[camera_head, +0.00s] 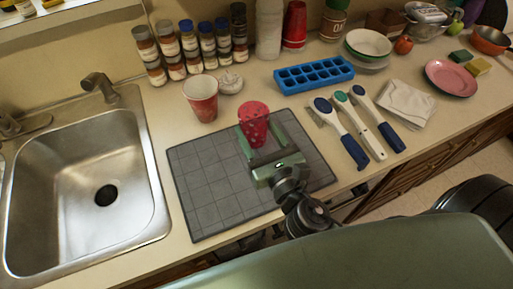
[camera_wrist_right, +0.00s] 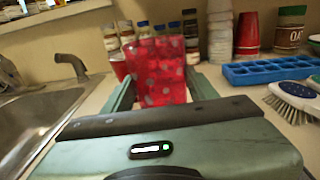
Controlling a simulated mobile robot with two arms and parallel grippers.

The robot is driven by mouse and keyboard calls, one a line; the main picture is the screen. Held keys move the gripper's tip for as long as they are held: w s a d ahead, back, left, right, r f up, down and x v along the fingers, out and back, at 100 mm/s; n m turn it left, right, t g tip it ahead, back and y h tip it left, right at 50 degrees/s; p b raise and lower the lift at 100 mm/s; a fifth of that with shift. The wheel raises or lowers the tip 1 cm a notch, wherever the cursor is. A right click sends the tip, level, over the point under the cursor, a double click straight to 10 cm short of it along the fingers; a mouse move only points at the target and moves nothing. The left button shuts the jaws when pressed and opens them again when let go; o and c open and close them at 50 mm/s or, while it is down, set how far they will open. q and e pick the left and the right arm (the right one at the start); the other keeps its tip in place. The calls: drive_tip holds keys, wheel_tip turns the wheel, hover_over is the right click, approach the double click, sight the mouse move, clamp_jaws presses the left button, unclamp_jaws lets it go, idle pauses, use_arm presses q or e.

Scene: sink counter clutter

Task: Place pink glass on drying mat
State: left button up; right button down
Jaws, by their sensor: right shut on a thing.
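The pink glass (camera_head: 254,122), red-pink with pale dots, is upright between the fingers of my right gripper (camera_head: 262,138). In the right wrist view the glass (camera_wrist_right: 160,72) fills the space between the two green fingers (camera_wrist_right: 160,92), which are shut on it. The grey drying mat (camera_head: 208,190) with a grid pattern lies on the counter right of the sink. The glass and the gripper are over the mat's back right part. I cannot tell whether the glass's base touches the mat. My left gripper is not in view.
A red patterned cup (camera_head: 202,98) stands just behind the mat. A blue ice tray (camera_head: 313,74) is behind right, and several brushes (camera_head: 342,132) lie right of the mat. The steel sink (camera_head: 85,180) is left. The mat's left part is clear.

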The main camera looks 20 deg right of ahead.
sight(257, 145)
drive_tip(key=shift+f, duration=0.8)
drive_tip(key=shift+f+b, duration=1.1)
drive_tip(key=shift+f, duration=0.65)
drive_tip(key=shift+f, duration=0.2)
drive_tip(key=shift+c, duration=2.2)
unclamp_jaws()
